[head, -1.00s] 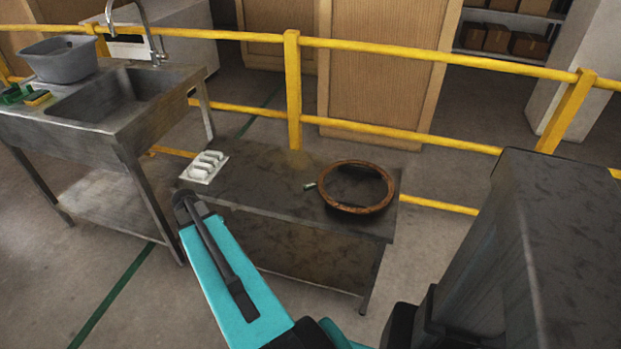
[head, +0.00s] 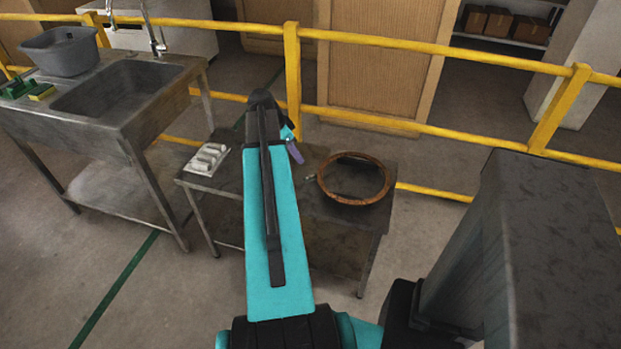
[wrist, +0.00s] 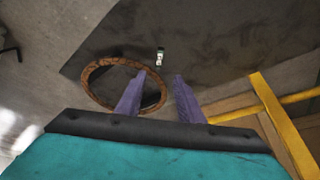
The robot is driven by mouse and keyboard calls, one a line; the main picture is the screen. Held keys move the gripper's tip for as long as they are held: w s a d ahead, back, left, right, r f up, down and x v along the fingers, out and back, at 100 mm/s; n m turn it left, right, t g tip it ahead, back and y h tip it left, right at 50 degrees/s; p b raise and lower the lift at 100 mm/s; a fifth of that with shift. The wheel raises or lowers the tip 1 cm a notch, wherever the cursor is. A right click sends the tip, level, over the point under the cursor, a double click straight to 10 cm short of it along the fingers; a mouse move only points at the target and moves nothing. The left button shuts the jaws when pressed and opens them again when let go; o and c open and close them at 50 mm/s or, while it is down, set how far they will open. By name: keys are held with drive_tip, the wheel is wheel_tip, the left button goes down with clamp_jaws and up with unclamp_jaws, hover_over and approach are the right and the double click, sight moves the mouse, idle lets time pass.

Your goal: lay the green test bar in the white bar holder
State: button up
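The green test bar (wrist: 160,56) lies on the dark table, small, with a pale middle, just outside the brown ring. In the head view only a tiny pale piece (head: 310,178) shows beside the ring. The white bar holder (head: 206,159) sits at the table's left end, with several raised pale parts; it is not in the wrist view. My gripper (wrist: 160,77) is open and empty, its two purple fingers apart above the table. The bar appears beyond the gap between the fingertips. In the head view one purple finger (head: 295,152) shows past my arm.
A round brown-rimmed ring (head: 354,200) lies on the right of the table (head: 335,228). A yellow railing (head: 400,121) runs behind the table. A metal sink (head: 120,87) with a grey tub (head: 62,52) stands at left. My arm hides the table's middle.

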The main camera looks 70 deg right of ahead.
drive_tip(key=shift+f, duration=0.1)
drive_tip(key=p, duration=0.1)
hover_over(310, 177)
drive_tip(key=w+a, duration=0.2)
drive_tip(key=shift+f, duration=3.95)
drive_tip(key=shift+p+x, duration=0.75)
drive_tip(key=shift+x, duration=1.85)
drive_tip(key=shift+s, duration=0.15)
drive_tip(key=shift+c, duration=0.2)
clamp_jaws()
